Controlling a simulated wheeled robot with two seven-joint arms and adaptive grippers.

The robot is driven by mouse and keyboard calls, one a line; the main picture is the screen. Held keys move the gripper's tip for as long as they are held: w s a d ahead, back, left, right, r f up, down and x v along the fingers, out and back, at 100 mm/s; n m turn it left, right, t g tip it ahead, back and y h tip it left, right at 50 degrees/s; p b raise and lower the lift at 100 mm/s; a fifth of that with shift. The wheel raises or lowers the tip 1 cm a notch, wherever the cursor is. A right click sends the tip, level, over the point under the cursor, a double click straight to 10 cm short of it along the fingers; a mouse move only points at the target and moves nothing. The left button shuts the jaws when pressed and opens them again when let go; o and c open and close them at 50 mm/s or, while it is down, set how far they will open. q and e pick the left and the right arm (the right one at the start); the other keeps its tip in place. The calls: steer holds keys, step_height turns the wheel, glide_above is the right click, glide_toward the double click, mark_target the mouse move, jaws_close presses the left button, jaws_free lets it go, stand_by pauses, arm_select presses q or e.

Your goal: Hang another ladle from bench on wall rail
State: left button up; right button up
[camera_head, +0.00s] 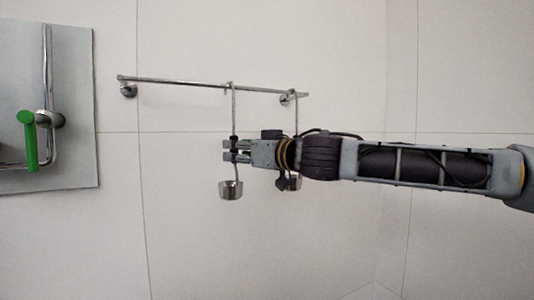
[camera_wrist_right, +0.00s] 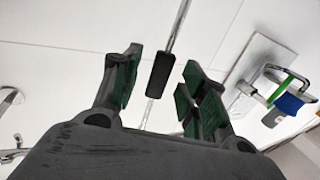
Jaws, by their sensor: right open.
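The chrome wall rail (camera_head: 185,83) runs across the wall and slopes slightly down to the right. One ladle (camera_head: 231,189) hangs from it by its top hook, handle upright and bowl down. A second ladle (camera_head: 295,183) hangs at the rail's right end, partly hidden behind my right gripper. My right gripper (camera_head: 229,151) is at the nearer-left ladle's handle, below the rail. In the right wrist view, my right gripper's green-padded fingers (camera_wrist_right: 160,67) are open on either side of the handle's black grip (camera_wrist_right: 160,75), with gaps visible. The bench and my left gripper are out of view.
A grey panel (camera_head: 75,120) with a chrome pipe and a green handle (camera_head: 30,140) stands at the left of the head view. The tiled wall below the rail is otherwise bare. A green and blue object (camera_wrist_right: 287,98) shows at right in the wrist view.

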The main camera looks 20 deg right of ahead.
steer(key=v, duration=0.9)
stand_by(0.8)
stand_by(0.7)
